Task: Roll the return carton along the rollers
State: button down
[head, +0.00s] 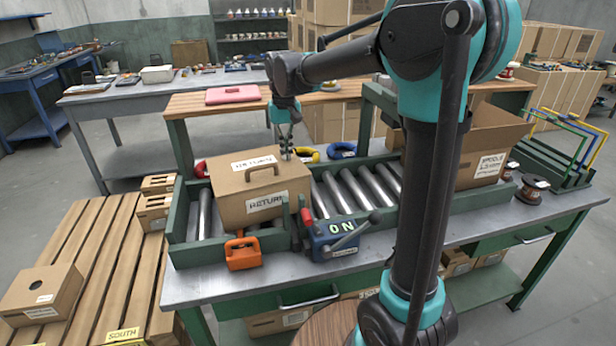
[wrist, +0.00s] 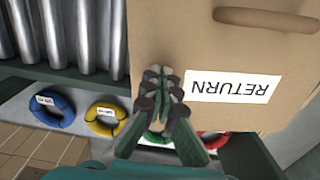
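The brown return carton (head: 235,191) sits on the left part of the roller track, with a handle on top and RETURN labels. In the wrist view the carton (wrist: 230,58) fills the upper right. Bare metal rollers (head: 352,186) lie to its right in the head view; the rollers (wrist: 85,35) fill the wrist view's upper left. My gripper (head: 287,150) points down at the carton's far right top corner. In the wrist view my gripper's fingertips (wrist: 160,88) are together beside the carton's edge, with nothing seen between them. Whether they touch the carton is unclear.
A larger open carton (head: 490,150) stands toward the right end. Coloured rings, including a blue one (head: 342,150), lie behind the track.

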aim_at(254, 164)
jog(key=shift+s+a+f, duration=0.1)
jog(key=shift+s+a, duration=0.25)
jog(key=shift+a, duration=1.25)
jog(key=shift+s+a, duration=0.35)
jog(key=shift+a, duration=1.2)
jog(key=shift+s+a+f, duration=0.1)
jog(key=shift+s+a, duration=0.25)
jog(key=shift+a, duration=1.25)
jog(key=shift+a, duration=0.1)
jog(key=shift+r, duration=0.15)
jog(key=shift+a+r, duration=0.1)
jog(key=shift+r, duration=0.6)
notch_tip(254, 164, up, 6)
jog(key=shift+w+r, duration=0.15)
jog(key=shift+r, duration=0.1)
jog(key=shift+d, duration=0.2)
